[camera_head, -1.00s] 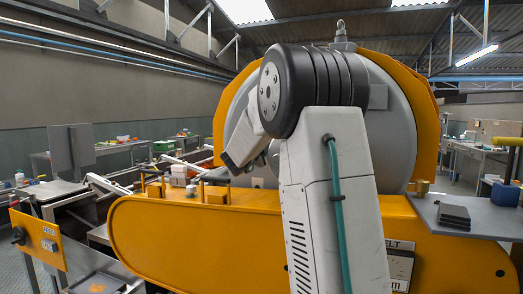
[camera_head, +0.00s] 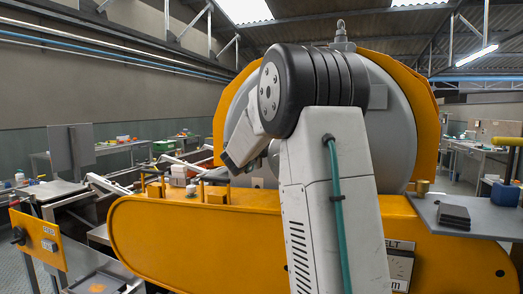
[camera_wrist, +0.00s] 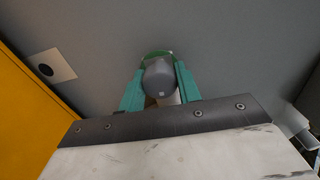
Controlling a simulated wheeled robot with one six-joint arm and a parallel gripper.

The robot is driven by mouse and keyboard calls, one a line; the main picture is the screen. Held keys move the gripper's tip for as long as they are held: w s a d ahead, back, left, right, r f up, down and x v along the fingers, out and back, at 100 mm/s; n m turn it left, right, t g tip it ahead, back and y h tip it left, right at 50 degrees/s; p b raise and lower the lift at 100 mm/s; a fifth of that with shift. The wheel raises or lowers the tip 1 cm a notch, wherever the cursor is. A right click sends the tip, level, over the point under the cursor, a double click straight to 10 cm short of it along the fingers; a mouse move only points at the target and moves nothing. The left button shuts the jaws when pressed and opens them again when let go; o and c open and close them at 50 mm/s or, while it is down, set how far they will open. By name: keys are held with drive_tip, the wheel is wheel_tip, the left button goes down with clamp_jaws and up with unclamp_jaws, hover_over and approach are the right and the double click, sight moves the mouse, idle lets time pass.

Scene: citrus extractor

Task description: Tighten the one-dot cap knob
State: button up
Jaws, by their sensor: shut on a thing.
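The cap knob (camera_wrist: 160,80) is a grey rounded cylinder with a small pale mark on its face, in the upper middle of the wrist view. My gripper (camera_wrist: 160,70) has green fingers closed on it, one on each side. A white plate with one black dot (camera_wrist: 47,68) lies on the grey surface left of the knob in the wrist view. In the head view my arm blocks much of the machine, and the knob cannot be made out there.
A yellow panel (camera_wrist: 25,115) borders the grey surface on the left in the wrist view. In the head view, the machine's yellow belt guard (camera_head: 170,235) is in front of the large grey drum (camera_head: 395,125). A grey shelf (camera_head: 490,220) with dark pads is at right.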

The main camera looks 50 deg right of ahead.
drive_tip(key=shift+f, duration=0.2)
drive_tip(key=o, duration=1)
drive_tip(key=shift+a+r, duration=0.1)
drive_tip(key=shift+c, duration=0.2)
drive_tip(key=v, duration=0.7)
drive_tip(key=shift+s+a, duration=0.15)
drive_tip(key=shift+a, duration=0.2)
